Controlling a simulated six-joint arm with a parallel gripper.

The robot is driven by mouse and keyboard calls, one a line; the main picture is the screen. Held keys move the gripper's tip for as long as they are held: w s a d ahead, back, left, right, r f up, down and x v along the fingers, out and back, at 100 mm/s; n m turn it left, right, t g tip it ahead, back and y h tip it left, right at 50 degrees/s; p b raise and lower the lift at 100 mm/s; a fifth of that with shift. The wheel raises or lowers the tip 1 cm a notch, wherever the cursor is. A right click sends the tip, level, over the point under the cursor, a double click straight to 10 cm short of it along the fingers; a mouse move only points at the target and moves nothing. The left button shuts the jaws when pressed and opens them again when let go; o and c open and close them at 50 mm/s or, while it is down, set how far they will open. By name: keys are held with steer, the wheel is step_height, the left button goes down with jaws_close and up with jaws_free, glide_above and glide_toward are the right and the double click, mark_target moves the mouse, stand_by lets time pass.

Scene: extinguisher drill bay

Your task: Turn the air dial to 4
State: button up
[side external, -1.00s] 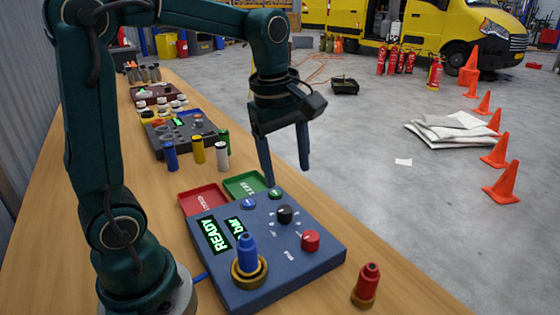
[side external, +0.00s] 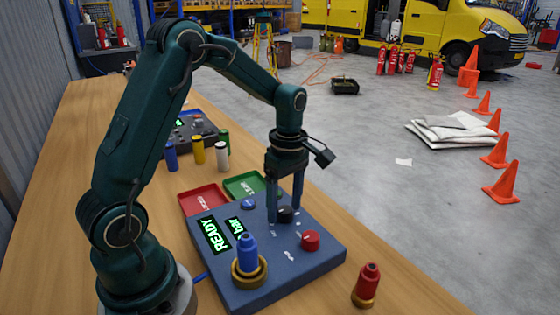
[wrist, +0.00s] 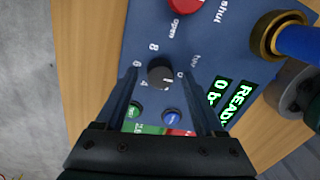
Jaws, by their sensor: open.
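The air dial is a black round knob (side external: 285,214) on the blue panel (side external: 310,262); it also shows in the wrist view (wrist: 160,73). Numbers ring it, with 8, 6, 4 and 0 readable in the wrist view. A pale mark on the knob appears near its right side, towards the 0; its exact aim is hard to tell. My gripper (side external: 284,205) points down over the dial. Its fingers are open, one on each side of the knob, with gaps between fingers and knob in the wrist view. The green display (wrist: 215,92) reads 0 and starts a "b".
A red knob (side external: 310,240) marked open and shut sits beside the dial. A blue cylinder (side external: 247,252) stands in a brass ring on the panel. A red-and-brass piece (side external: 367,285) stands at right. Red (side external: 203,198) and green (side external: 244,185) trays lie behind.

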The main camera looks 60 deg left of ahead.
jaws_close()
stand_by(0.3)
steer(key=m, duration=0.5)
steer(key=shift+m, duration=0.3)
steer(key=m, duration=0.6)
steer(key=shift+d+y, duration=0.1)
steer(key=shift+y, duration=0.2)
steer(key=m, duration=0.6)
steer(key=shift+m, duration=0.4)
steer(key=m, duration=0.5)
steer(key=shift+d+t, duration=0.1)
steer(key=shift+t, duration=0.3)
steer(key=shift+m, duration=0.3)
